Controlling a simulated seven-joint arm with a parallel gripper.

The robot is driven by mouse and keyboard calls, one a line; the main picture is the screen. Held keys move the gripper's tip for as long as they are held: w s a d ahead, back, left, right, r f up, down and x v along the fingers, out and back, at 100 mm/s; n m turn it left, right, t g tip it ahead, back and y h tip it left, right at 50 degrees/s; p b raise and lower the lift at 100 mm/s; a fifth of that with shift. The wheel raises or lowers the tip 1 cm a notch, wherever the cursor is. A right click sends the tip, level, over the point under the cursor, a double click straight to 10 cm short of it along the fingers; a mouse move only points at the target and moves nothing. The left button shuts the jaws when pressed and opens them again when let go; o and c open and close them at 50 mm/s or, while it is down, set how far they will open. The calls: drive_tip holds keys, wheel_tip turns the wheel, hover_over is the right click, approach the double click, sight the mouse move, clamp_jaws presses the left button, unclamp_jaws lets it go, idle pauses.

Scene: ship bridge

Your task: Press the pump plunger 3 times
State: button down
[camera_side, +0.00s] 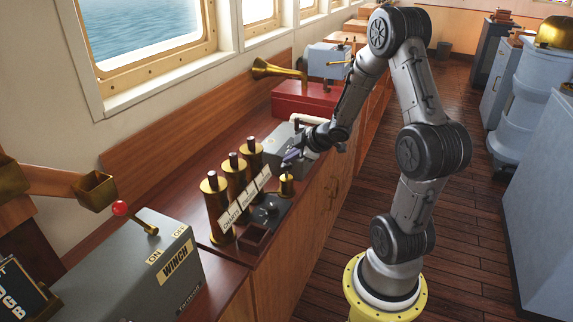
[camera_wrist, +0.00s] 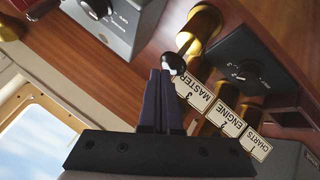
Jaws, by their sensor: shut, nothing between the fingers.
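A short brass pump (camera_side: 286,185) stands on the wooden counter, right of the row of labelled brass cylinders. In the wrist view its brass body (camera_wrist: 198,30) lies at the top, and a dark round plunger knob with a pale highlight (camera_wrist: 173,63) shows right at my fingertips. My gripper (camera_side: 290,156) is shut and empty, just above the pump in the side view. In the wrist view my gripper (camera_wrist: 165,72) has its two dark fingers together, with the tips over or against the knob. I cannot tell whether they touch it.
Three tall brass cylinders (camera_side: 217,205) with label plates stand close left of the pump. A dark plate with a round knob (camera_side: 265,212) lies before them. A grey box (camera_side: 287,150) is behind my gripper. The grey winch box (camera_side: 140,265) stands front left.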

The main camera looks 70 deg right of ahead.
sight(290, 166)
drive_tip(key=shift+f, duration=1.45)
idle(1.0)
drive_tip(key=shift+r, duration=2.05)
drive_tip(key=shift+r, duration=2.5)
